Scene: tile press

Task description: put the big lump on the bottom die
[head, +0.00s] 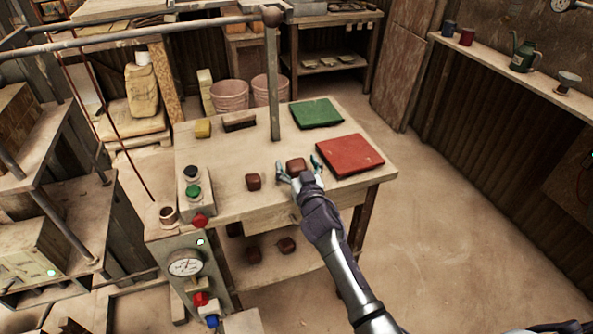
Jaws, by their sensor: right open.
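The big brown lump (296,165) lies on the work table in the head view, just left of the red mat. A smaller brown lump (253,181) lies to its left. My right gripper (298,171) is open at the big lump, with its fingers spread to either side of it. I cannot tell whether the fingers touch it. My left gripper is not in view. I cannot clearly make out the bottom die.
A red mat (350,155) and a green mat (316,113) lie on the table (222,160). An upright post (273,85) stands at its back. A control box (193,190) and a gauge (185,263) are at its left. More lumps (287,245) sit on the lower shelf.

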